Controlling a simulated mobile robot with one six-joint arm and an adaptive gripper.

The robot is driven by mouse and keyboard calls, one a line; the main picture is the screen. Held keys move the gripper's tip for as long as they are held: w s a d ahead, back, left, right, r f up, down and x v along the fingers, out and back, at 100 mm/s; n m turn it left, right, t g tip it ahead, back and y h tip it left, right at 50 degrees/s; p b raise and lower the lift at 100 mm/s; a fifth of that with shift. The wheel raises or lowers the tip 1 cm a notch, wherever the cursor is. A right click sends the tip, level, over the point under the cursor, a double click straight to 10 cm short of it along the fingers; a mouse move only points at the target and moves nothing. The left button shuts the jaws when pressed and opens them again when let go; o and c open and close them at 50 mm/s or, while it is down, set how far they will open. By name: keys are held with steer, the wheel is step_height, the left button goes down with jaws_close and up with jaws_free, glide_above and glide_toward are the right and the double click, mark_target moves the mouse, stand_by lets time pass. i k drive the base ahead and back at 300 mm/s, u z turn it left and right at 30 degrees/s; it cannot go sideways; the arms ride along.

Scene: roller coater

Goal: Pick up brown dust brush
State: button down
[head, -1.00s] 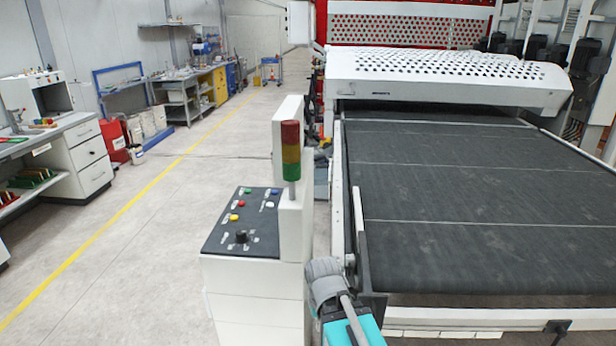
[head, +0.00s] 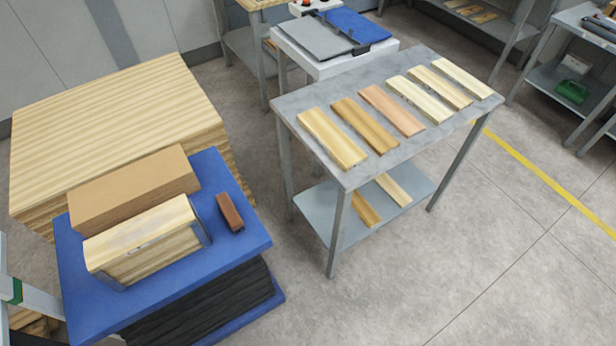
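A small dark brown block-shaped object (head: 230,211), which looks like the brown dust brush, lies on the blue lift table (head: 248,245) in the head view. It is near the table's right side, just right of a light wooden box-like piece with a grey metal end (head: 145,243) and apart from it. Its bristles cannot be made out. My gripper is not in view.
A tan block (head: 135,188) lies behind the wooden piece. A large wood stack (head: 110,125) stands behind the blue table. To the right, a grey table (head: 395,148) carries several boards, with more on its lower shelf. Open floor (head: 430,270) lies at front right.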

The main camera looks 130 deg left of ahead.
mark_target(231, 214)
steer(key=u, duration=1.95)
steer(key=i, duration=0.1)
steer(key=u, duration=3.3)
